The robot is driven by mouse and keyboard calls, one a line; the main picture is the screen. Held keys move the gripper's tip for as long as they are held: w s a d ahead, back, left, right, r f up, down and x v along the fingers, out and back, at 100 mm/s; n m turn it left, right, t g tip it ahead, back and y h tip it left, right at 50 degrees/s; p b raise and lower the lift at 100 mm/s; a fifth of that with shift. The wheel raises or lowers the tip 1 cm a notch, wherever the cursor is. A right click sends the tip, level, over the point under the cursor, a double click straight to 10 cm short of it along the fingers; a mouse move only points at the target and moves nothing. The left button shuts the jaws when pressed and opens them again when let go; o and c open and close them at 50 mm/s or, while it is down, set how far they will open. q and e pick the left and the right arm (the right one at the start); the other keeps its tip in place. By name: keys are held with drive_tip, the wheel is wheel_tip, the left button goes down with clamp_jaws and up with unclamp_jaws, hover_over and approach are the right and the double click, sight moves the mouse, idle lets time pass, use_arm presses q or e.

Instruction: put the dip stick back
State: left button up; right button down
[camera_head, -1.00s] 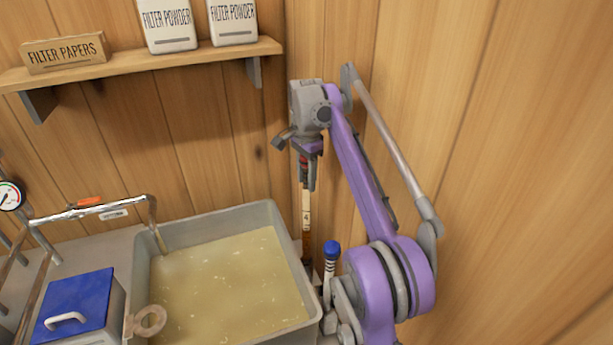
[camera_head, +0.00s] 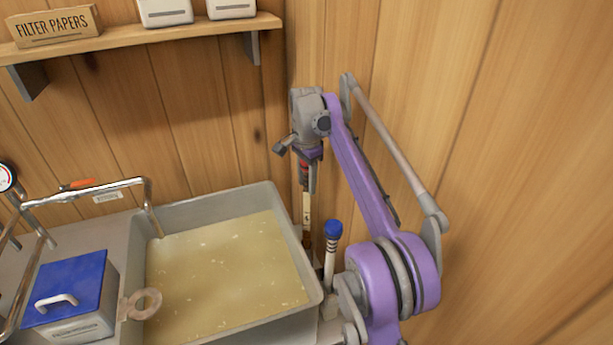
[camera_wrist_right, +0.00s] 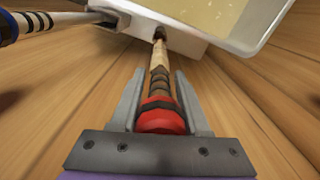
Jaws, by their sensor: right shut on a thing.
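The dip stick (camera_head: 307,207) is a thin pale wooden rod with a dark lower part and a red grip (camera_wrist_right: 160,116). My right gripper (camera_head: 308,184) is shut on it near the red grip and points down, with the stick about upright at the pan's back right side. In the right wrist view, the stick's far end meets a dark opening (camera_wrist_right: 160,33) in a grey piece beside the pan. How deep it sits there, I cannot tell. My left gripper is not in view.
The grey pan (camera_head: 316,287) of pale yellow liquid is close left of the stick. A blue-topped banded rod (camera_head: 333,229) stands just right. A blue-lidded box (camera_head: 75,285) and a metal pipe (camera_head: 100,189) are at left. A shelf (camera_head: 130,40) hangs above; wooden walls stand behind and right.

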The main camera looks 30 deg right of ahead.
sight(307, 198)
drive_tip(key=shift+f, duration=0.4)
drive_tip(key=shift+f+b, duration=1.65)
drive_tip(key=shift+f, duration=1.2)
unclamp_jaws()
drive_tip(key=shift+r+p, duration=3.4)
drive_tip(key=shift+r, duration=0.6)
